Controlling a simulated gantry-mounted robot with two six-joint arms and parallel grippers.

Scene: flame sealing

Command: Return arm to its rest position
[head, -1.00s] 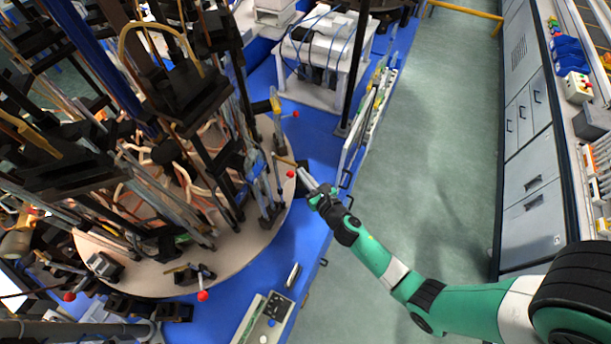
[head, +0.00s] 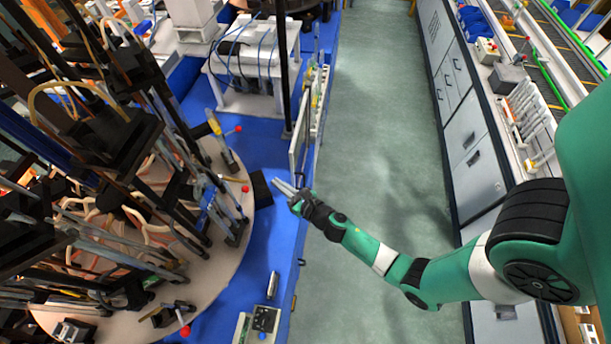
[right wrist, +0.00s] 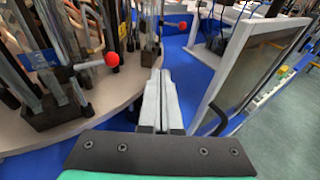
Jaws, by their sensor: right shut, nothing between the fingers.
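My right arm, green with black joints, reaches in from the right in the head view. Its gripper (head: 284,188) is shut and empty, held over the blue table edge. In the right wrist view the two grey fingers (right wrist: 161,90) lie side by side with nothing between them. The round beige turntable (head: 215,268) with its dark machinery is to the left of the gripper. A red ball-ended lever (head: 245,188) stands near the turntable rim, apart from the fingers; a red ball (right wrist: 112,59) also shows in the right wrist view. My left gripper is not in view.
A framed panel (head: 300,135) stands just beyond the gripper and shows at right in the right wrist view (right wrist: 250,70). A white stand (head: 255,65) is at the back. The green floor (head: 375,150) is open, with grey cabinets (head: 468,125) beyond it.

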